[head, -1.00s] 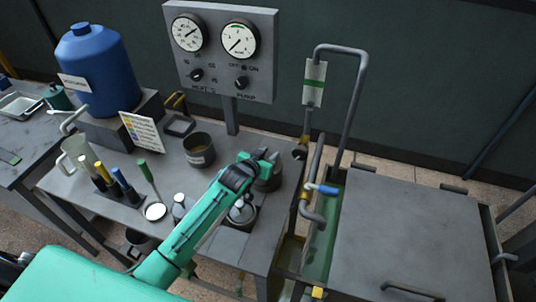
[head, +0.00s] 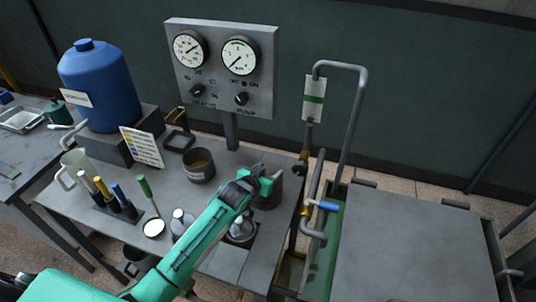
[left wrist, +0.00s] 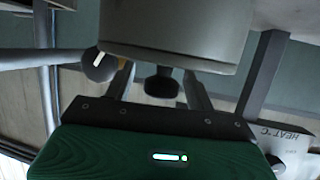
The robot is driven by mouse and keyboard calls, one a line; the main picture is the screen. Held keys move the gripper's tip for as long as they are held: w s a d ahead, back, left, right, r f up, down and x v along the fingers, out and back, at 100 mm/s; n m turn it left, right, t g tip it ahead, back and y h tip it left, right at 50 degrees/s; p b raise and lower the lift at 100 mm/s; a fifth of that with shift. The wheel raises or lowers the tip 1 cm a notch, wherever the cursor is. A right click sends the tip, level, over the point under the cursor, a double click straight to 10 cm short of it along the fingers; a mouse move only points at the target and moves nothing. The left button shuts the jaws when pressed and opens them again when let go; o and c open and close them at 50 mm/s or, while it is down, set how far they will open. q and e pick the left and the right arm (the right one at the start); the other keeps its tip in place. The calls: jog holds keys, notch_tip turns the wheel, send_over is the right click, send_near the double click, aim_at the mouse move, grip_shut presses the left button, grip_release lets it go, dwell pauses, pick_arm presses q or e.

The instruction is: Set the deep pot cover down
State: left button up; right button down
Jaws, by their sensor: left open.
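My left gripper (head: 266,175) is at the deep dark pot (head: 268,195) at the right part of the bench, and its jaws are open. The left wrist view, which looks upside down, shows the grey pot wall (left wrist: 175,45) with a black cover knob (left wrist: 161,82) between the two fingers, apart from both. The cover appears to sit on the pot; its rim is mostly hidden by the gripper in the head view. My right gripper is not in view.
A pot with a pale top (head: 240,229) stands close in front, beside my left arm. A labelled open pot (head: 199,166) is to the left. The gauge panel (head: 220,68) stands behind. Pipes with a blue-handled valve (head: 322,205) rise at the right.

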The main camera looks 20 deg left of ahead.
pick_arm(q)
notch_tip(320, 180, up, 19)
jog(key=b, duration=0.4)
jog(key=s+f+g, duration=0.2)
jog(key=s+f, duration=0.5)
jog(key=s, duration=0.2)
jog(key=s+a+f+g+y, duration=0.1)
jog(key=s+f+g, duration=0.1)
jog(key=s+f, duration=0.6)
jog(key=s+a+f+g+y, duration=0.1)
jog(key=s+f+g, duration=0.2)
jog(key=s+f, duration=0.4)
jog(key=shift+s+a+f, duration=0.15)
jog(key=shift+s, duration=1.65)
jog(key=s+a+f+g+y, duration=0.1)
jog(key=s+a+f+g, duration=0.15)
jog(key=s, duration=1.05)
notch_tip(320, 180, down, 32)
jog(key=g, duration=0.2)
jog(key=s+a+f+g, duration=0.1)
jog(key=s+a+f, duration=0.1)
jog(key=s+f, duration=1.7)
jog(key=shift+s+a, duration=0.25)
jog(key=shift+a, duration=0.1)
